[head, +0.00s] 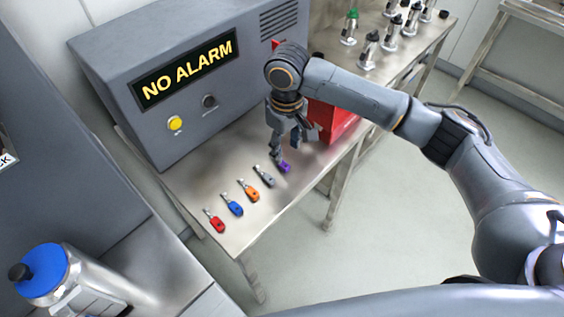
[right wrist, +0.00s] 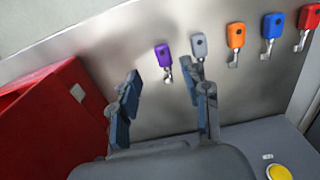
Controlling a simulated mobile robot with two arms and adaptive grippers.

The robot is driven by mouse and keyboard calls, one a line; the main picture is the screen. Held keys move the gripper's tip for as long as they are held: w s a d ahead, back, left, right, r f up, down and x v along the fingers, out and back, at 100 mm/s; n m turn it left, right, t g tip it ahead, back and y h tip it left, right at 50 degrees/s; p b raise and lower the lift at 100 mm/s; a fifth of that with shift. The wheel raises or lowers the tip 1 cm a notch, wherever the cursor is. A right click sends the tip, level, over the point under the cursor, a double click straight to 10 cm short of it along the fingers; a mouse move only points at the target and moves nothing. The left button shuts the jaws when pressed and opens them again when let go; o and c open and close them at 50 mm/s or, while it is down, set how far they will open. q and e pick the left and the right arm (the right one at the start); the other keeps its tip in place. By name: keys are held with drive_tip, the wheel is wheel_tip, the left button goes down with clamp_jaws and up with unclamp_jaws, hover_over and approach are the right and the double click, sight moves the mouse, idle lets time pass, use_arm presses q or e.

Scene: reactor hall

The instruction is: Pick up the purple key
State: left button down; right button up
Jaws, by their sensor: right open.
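The purple key (head: 285,167) lies on the metal table at the end of a row of keys, with part of it hidden by my right gripper (head: 291,149) in the head view. In the right wrist view the purple key (right wrist: 162,54) lies just beyond the fingertips. Its metal shaft points back toward the gap between the fingers. My right gripper (right wrist: 162,77) is open and empty. One finger is close to the neighbouring grey key (right wrist: 199,46). My left gripper is not in view.
Orange (head: 249,189), blue (head: 232,204) and red (head: 215,222) keys continue the row. A red box (head: 335,122) stands close beside the gripper. The grey console (head: 160,75) reading NO ALARM, with a yellow button (head: 175,124), stands behind the keys.

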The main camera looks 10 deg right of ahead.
sight(285, 166)
drive_tip(key=shift+s+f+p, duration=0.15)
drive_tip(key=shift+f+p, duration=0.15)
drive_tip(key=shift+f, duration=0.3)
drive_tip(key=shift+s+f+p, duration=0.15)
drive_tip(key=shift+f+p, duration=0.15)
drive_tip(key=shift+f, duration=0.3)
wheel_tip(285, 166, down, 2)
drive_tip(key=shift+f, duration=0.15)
drive_tip(key=shift+a+f, duration=0.1)
drive_tip(key=shift+f, duration=0.3)
drive_tip(key=c, duration=0.8)
clamp_jaws()
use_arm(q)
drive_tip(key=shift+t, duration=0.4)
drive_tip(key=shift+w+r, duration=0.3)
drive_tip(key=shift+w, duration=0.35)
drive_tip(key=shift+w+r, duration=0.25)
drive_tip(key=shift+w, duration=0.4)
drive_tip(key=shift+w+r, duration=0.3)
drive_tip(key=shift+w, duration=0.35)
use_arm(e)
drive_tip(key=shift+r, duration=0.1)
